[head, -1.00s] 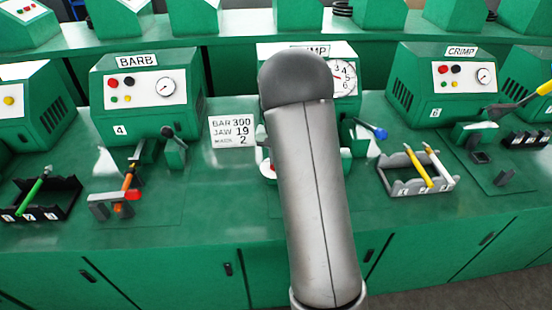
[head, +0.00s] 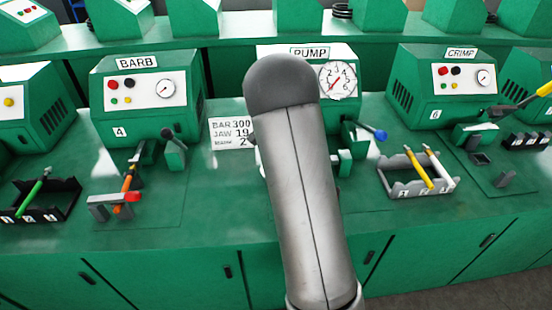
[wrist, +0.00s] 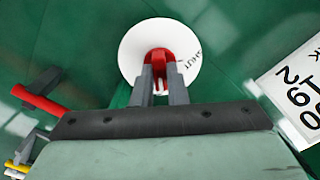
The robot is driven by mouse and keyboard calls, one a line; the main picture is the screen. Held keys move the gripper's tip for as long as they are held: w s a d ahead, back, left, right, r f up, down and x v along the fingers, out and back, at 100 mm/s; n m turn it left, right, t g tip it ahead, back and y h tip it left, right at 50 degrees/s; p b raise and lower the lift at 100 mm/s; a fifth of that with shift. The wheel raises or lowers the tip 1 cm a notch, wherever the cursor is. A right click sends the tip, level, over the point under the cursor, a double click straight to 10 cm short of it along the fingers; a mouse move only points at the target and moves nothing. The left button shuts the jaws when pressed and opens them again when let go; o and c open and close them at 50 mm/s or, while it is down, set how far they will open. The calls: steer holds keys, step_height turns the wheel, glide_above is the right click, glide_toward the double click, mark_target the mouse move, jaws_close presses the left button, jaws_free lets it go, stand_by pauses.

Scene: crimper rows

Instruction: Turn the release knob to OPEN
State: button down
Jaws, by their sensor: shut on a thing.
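The release knob (wrist: 158,58) is a red bar on a white round dial (wrist: 132,50) in the wrist view. The word SHUT shows at the dial's right edge, turned in the picture. My gripper (wrist: 160,74) has its two grey fingers on either side of the red knob and is shut on it. An OPEN mark cannot be seen. In the head view my arm hides the gripper and knob in front of the PUMP machine (head: 349,118). The machine's gauge (head: 338,79) shows a red needle.
A card (head: 231,132) reading BAR 300, JAW 19 stands left of my arm. The BARB machine (head: 150,118) is farther left. A grey rack (head: 405,190) with yellow and white tools and a blue-tipped lever (head: 375,133) are at right.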

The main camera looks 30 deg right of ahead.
stand_by(0.3)
steer(key=c, duration=1.4)
jaws_free()
steer(key=shift+c, duration=0.2)
step_height(320, 180, up, 18)
steer(key=shift+f+b, duration=0.25)
steer(key=shift+b, duration=0.1)
